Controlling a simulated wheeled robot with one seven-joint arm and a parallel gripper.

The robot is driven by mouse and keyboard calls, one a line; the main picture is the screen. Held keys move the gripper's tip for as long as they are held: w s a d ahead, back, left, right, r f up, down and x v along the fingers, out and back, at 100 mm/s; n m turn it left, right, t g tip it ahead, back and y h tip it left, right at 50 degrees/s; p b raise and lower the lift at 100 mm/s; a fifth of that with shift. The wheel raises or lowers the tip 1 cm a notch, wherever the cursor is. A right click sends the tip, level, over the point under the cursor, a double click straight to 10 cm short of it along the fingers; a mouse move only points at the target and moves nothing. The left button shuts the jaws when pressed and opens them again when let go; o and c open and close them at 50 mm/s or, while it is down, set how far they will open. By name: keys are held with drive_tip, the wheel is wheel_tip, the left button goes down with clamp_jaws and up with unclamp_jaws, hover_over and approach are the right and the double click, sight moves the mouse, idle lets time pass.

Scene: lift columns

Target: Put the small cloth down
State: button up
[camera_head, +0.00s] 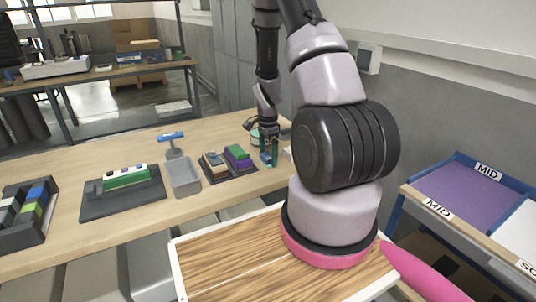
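My gripper (268,153) points down at the right end of the wooden workbench (130,212), low over its top, partly hidden behind my own arm. A small blue and green patch (266,159) shows at the fingertips. It may be the small cloth, but it is too small to tell, and I cannot see whether the fingers are closed on it or whether it touches the bench.
A round container (255,138) stands close behind. A table marked MID (462,195) is at right.

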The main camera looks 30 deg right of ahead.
wheel_tip(320, 180, up, 12)
wheel_tip(320, 180, up, 10)
drive_tip(key=n+t, duration=0.2)
drive_tip(key=n, duration=0.1)
hover_over(268, 156)
drive_tip(key=s+a, duration=0.1)
drive_tip(key=a, duration=0.2)
drive_tip(key=s+a+r+n+t, duration=0.1)
drive_tip(key=s+a+r+n, duration=0.2)
drive_tip(key=s+r, duration=0.3)
drive_tip(key=s+a+r+n+t+y, duration=0.1)
drive_tip(key=s+a+r+n+t, duration=0.1)
drive_tip(key=s+a+r+n, duration=0.2)
drive_tip(key=s+a+r+n+t+y, duration=0.1)
drive_tip(key=s+a+r+n+t, duration=0.1)
drive_tip(key=s+r, duration=0.6)
wheel_tip(268, 156, up, 3)
drive_tip(key=shift+s+a+f+n, duration=0.15)
drive_tip(key=shift+s+a+n, duration=0.15)
drive_tip(key=shift+a+n, duration=0.45)
drive_tip(key=shift+w+d, duration=0.15)
